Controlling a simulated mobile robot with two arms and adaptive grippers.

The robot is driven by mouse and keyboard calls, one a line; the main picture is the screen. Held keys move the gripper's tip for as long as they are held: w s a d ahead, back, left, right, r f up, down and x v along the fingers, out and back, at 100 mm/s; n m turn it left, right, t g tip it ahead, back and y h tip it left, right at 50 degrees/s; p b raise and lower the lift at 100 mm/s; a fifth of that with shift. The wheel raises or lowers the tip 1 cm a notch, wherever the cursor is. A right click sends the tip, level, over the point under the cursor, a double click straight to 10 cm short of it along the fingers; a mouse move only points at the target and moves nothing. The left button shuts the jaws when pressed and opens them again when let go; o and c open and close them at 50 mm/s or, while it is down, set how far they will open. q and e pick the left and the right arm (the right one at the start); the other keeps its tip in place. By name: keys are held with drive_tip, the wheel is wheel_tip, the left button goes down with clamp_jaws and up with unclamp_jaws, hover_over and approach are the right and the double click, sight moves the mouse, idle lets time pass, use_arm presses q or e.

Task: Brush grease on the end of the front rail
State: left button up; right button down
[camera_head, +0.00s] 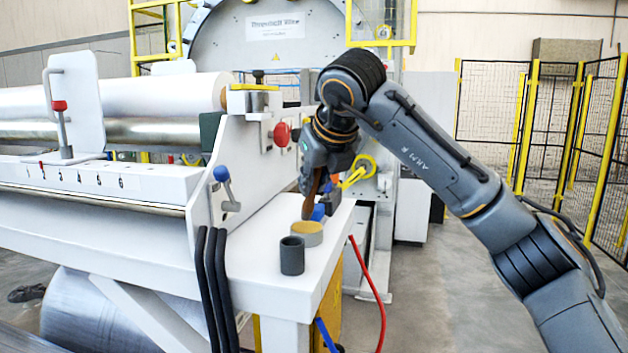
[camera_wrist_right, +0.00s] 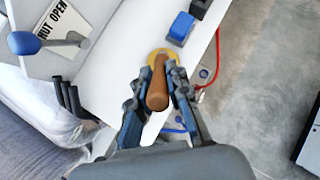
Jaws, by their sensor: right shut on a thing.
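My right gripper (camera_head: 318,178) points down over the white side shelf and is shut on a brown-handled brush (camera_head: 309,203). The brush is roughly upright, its lower end at the round yellow-topped grease tin (camera_head: 307,238); I cannot tell whether it touches the grease. In the right wrist view, the brown handle (camera_wrist_right: 158,88) sits between the fingers, with the tin (camera_wrist_right: 161,56) partly hidden behind it. A long rail-like bar (camera_head: 90,197) runs along the machine's front at left; I cannot tell for certain that it is the front rail. My left gripper is not in view.
A dark grey cup (camera_head: 292,257) stands in front of the tin. A blue-and-dark object (camera_wrist_right: 181,27) lies behind it. A blue-knobbed lever (camera_head: 226,186) and a red knob (camera_head: 282,134) project from the machine's end plate. Black hoses (camera_head: 212,285) hang at the shelf's left.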

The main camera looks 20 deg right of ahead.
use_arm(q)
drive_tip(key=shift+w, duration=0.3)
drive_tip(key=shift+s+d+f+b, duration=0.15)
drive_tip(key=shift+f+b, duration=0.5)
use_arm(e)
drive_tip(key=shift+f, duration=0.75)
idle(0.4)
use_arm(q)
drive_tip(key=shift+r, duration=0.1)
use_arm(e)
drive_tip(key=shift+r, duration=0.1)
